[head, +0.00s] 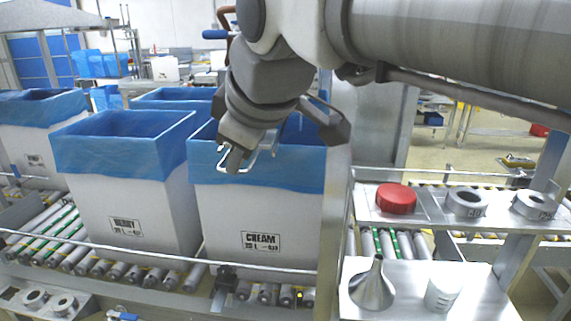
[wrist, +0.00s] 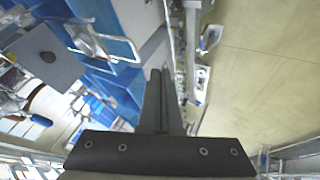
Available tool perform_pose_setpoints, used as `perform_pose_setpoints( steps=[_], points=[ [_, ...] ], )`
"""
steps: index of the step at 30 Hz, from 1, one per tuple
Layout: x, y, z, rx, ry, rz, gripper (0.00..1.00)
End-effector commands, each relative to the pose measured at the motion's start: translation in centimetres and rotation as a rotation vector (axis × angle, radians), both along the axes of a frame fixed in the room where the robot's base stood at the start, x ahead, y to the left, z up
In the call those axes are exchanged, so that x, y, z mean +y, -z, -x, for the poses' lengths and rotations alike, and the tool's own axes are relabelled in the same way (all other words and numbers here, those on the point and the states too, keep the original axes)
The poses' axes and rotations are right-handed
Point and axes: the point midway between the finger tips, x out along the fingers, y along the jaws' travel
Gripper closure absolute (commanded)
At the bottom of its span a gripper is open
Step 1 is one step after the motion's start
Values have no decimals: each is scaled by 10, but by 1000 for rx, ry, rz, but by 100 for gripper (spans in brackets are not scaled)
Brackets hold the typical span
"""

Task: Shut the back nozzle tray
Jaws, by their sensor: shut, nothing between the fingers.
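My gripper (head: 234,160) hangs in front of the blue-lined CREAM box (head: 262,215), near its top rim. Its fingers are together and empty in the wrist view (wrist: 160,76). A pale wire loop (head: 222,150) shows right beside the fingertips; I cannot tell whether they touch. I cannot pick out a tray marked as the back nozzle tray. Grey rings (head: 467,203) lie on a metal shelf (head: 430,215) at the right, beside a red lid (head: 396,198). More rings (head: 35,298) sit on a metal surface at the lower left. My gripper is apart from both.
A BERRY box (head: 125,205) with a blue liner stands left of the CREAM box on a roller conveyor (head: 85,265). A rail runs along the conveyor front. A metal funnel (head: 373,288) and a white cup (head: 443,293) stand on the lower right shelf. A post rises right of the CREAM box.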

Motion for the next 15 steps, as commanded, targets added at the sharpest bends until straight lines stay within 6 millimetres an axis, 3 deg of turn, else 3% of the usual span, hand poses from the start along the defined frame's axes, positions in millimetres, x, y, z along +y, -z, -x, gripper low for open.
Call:
perform_pose_setpoints(
  steps=[5, 15],
  points=[
    [8, 9, -6, -5, -19, 7, 100],
    [31, 63, -43, -1, -16, 6, 100]
  ],
)
